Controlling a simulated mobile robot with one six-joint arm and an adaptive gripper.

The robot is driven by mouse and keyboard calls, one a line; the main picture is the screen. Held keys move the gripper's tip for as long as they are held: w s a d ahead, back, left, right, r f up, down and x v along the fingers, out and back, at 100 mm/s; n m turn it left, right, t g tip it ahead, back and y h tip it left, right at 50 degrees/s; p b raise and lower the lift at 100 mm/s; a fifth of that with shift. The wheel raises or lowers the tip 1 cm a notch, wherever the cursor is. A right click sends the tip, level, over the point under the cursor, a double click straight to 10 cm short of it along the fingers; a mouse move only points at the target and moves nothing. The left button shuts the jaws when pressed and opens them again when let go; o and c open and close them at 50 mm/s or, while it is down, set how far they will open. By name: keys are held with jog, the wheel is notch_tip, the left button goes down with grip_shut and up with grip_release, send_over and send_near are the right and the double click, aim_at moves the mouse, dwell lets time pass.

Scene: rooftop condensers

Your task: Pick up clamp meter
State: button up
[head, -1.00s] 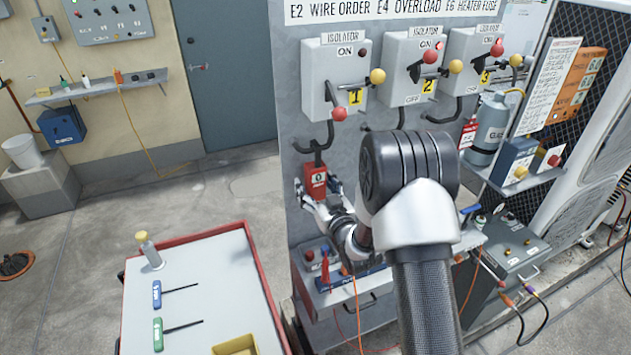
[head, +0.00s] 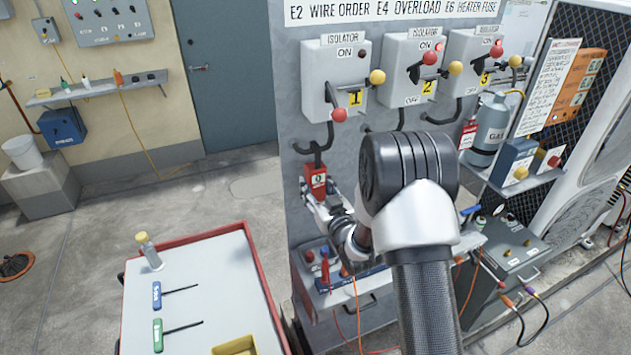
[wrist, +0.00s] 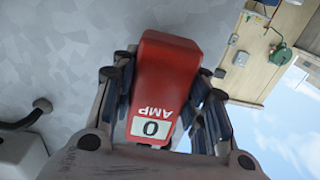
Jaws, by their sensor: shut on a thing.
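The clamp meter (head: 316,179) is a red block with a small white label, upright against the grey panel, just below a black hook-like fitting (head: 315,150). I cannot tell whether it still touches that fitting. In the wrist view the red meter (wrist: 165,75) fills the middle, and its label reads "0" and "AMP" upside down. My gripper (head: 318,192) is shut on the meter, with its fingers along both sides. In the wrist view the fingers of my gripper (wrist: 164,88) flank the red body. The meter's far end is hidden.
Isolator boxes (head: 337,78) with levers hang above on the panel. A shelf (head: 345,292) with a red tool and an orange cable is below. A red-edged cart (head: 205,285) stands at the left, bearing a bottle and hex keys. Open floor (head: 90,240) lies farther left.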

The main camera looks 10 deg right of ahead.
aim_at(319, 179)
jog(key=shift+r, duration=0.15)
jog(key=shift+c, duration=0.4)
notch_tip(319, 179, up, 4)
jog(key=shift+f+p, duration=0.1)
jog(key=shift+p, duration=0.45)
jog(key=s+d+p, duration=0.1)
jog(key=s, duration=0.8)
jog(key=s+d+p, duration=0.2)
jog(key=s, duration=0.6)
jog(key=shift+s+d+f, duration=0.25)
jog(key=shift+s, duration=0.1)
jog(key=shift+w, duration=0.1)
